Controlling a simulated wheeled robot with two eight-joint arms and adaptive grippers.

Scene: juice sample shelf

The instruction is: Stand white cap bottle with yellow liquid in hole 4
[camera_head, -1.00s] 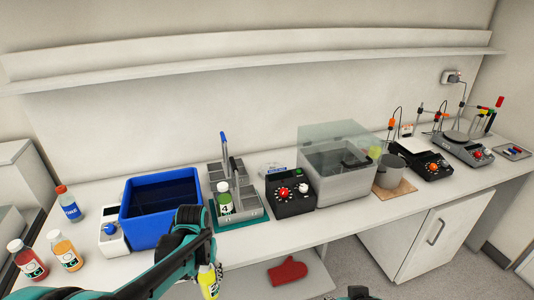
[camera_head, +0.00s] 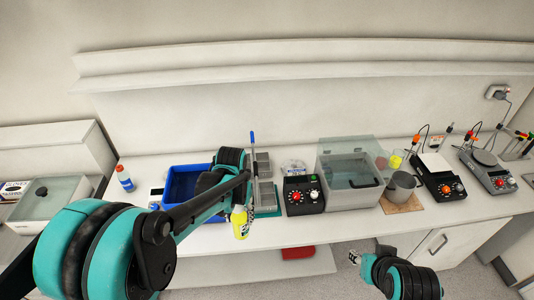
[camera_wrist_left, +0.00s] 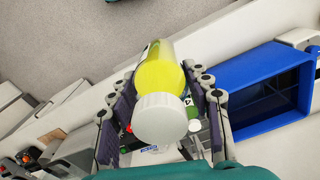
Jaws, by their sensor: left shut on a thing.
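The white cap bottle with yellow liquid (camera_head: 240,223) is held by my left gripper (camera_head: 243,208), in front of the bench's front edge and the rack in the head view. In the left wrist view the bottle (camera_wrist_left: 160,75) lies between the two fingers (camera_wrist_left: 165,112), its white cap towards the camera. The grey rack (camera_head: 263,165) stands on a teal base (camera_head: 269,201); my left arm covers its left part, and hole 4 cannot be made out. My right gripper (camera_head: 357,257) is low at the right, away from the bench; its fingers are too small to read.
A blue bin (camera_head: 180,183) stands left of the rack, partly behind my left arm. A black device with a red knob (camera_head: 302,195) and a clear-lidded bath (camera_head: 350,185) stand to its right. A blue-labelled bottle (camera_head: 124,178) stands at far left.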

